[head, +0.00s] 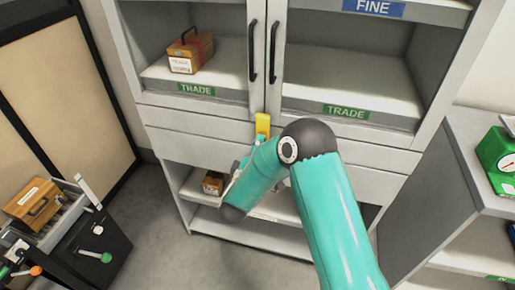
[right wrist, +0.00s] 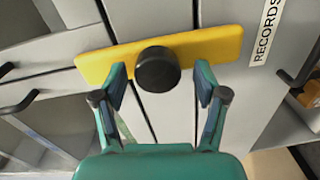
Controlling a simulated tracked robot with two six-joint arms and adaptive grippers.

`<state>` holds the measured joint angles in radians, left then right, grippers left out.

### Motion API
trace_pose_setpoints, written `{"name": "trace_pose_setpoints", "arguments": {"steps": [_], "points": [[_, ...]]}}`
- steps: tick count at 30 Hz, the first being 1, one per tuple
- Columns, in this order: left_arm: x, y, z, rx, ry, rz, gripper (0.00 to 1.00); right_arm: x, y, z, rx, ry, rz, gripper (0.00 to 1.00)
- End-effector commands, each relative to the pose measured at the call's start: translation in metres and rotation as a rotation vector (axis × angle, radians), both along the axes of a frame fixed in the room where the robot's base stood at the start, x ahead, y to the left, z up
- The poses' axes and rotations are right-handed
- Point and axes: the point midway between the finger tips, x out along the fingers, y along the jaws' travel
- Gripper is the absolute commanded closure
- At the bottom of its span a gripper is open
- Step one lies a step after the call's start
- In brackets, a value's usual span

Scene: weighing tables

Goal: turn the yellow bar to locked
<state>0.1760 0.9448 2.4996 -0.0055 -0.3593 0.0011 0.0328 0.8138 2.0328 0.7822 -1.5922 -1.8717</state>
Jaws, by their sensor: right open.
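The yellow bar (head: 262,124) is on the cabinet front, just below the two door handles. It looks upright in the head view, its lower part hidden by my right arm. In the right wrist view the yellow bar (right wrist: 210,46) crosses the picture, slightly tilted, with a round black knob (right wrist: 158,69) at its middle. My right gripper (right wrist: 160,72) is open, one finger on each side of the knob, with a gap to it on both sides. Whether the fingertips touch the bar is not clear. My left gripper is not in view.
Black door handles (head: 252,52) stand out above the bar. A wooden box (head: 190,51) sits on the upper left shelf, another (head: 213,183) on a lower shelf. A RECORDS label (right wrist: 266,32) shows beside the bar. A green scale (head: 497,160) stands on the right counter.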

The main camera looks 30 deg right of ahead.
Motion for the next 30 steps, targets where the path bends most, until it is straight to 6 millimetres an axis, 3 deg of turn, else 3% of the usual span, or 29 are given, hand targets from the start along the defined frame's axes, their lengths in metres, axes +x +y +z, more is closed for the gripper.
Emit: {"name": "trace_pose_setpoints", "arguments": {"steps": [16,30], "points": [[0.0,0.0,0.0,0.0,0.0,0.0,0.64,-0.063,0.075,0.003,-0.001,0.002,0.005,0.28],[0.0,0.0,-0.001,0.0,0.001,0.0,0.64,-0.072,0.084,0.003,-0.001,0.001,0.002,0.28]]}}
